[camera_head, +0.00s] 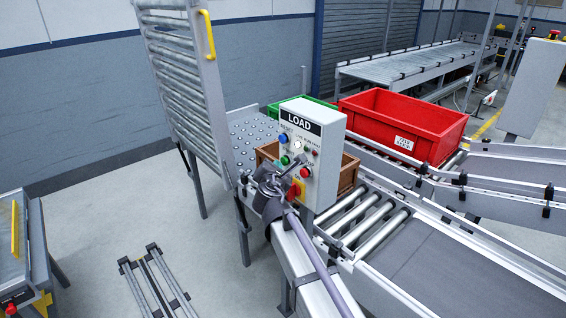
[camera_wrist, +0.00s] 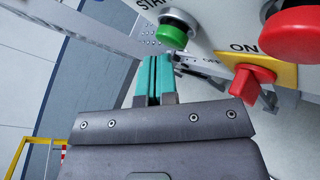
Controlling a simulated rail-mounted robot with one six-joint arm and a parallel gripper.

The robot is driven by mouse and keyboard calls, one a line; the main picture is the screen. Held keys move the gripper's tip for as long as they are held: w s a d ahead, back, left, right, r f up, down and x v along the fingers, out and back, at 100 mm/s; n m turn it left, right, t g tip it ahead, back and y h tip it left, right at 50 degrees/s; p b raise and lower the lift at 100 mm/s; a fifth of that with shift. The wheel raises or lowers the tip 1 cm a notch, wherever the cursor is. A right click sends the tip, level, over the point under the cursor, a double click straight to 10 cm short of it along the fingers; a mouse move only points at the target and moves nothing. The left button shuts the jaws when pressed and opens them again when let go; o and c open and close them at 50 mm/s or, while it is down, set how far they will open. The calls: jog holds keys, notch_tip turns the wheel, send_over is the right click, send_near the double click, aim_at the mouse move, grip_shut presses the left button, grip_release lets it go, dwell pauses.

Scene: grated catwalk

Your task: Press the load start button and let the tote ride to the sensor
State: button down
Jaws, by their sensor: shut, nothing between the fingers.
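The grey LOAD control box (camera_head: 318,148) stands in the middle of the head view. Its green start button (camera_head: 285,160) is on the left of the panel and shows at the top of the wrist view (camera_wrist: 173,34). My gripper (camera_wrist: 156,62) is shut and empty, its teal fingertips just below and left of the green button in the wrist view; I cannot tell whether they touch. A brown tote (camera_head: 348,176) sits behind the box, partly hidden by it. A red tote (camera_head: 400,130) with a white label and a green tote (camera_head: 275,108) stand farther back. I cannot make out the sensor.
A red stop button (camera_wrist: 292,34) and a red switch (camera_wrist: 245,80) on a yellow plate are close to the right of my fingers. Conveyor rollers (camera_head: 368,218) lie right of the box. A raised roller gate (camera_head: 185,75) stands at left.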

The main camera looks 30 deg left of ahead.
jog(key=shift+w+d, duration=0.2)
jog(key=shift+w, duration=0.55)
dwell(0.6)
dwell(0.3)
jog(key=shift+s+a, duration=0.15)
jog(key=shift+s, duration=0.45)
jog(key=shift+s+a, duration=0.15)
jog(key=shift+s, duration=0.4)
